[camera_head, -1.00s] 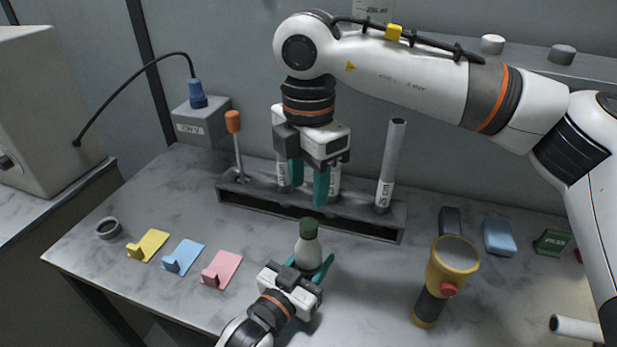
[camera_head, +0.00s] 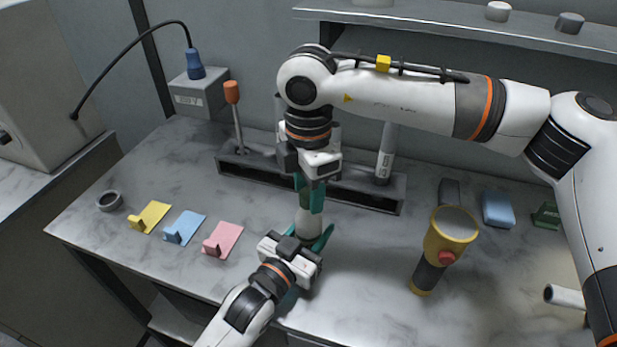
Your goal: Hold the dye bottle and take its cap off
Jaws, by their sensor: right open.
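The pale dye bottle (camera_head: 309,222) stands upright near the middle of the table. Its dark green cap is largely hidden behind the fingers of my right gripper. My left gripper (camera_head: 308,238) comes from the front with its teal fingers on both sides of the bottle's body, shut on it. My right gripper (camera_head: 310,196) points straight down from above. Its open teal fingers are at the height of the cap, one on each side as far as I can see; contact cannot be made out.
Yellow (camera_head: 150,216), blue (camera_head: 184,227) and pink (camera_head: 222,239) hooks lie left. The table between bottle and flashlight is clear.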

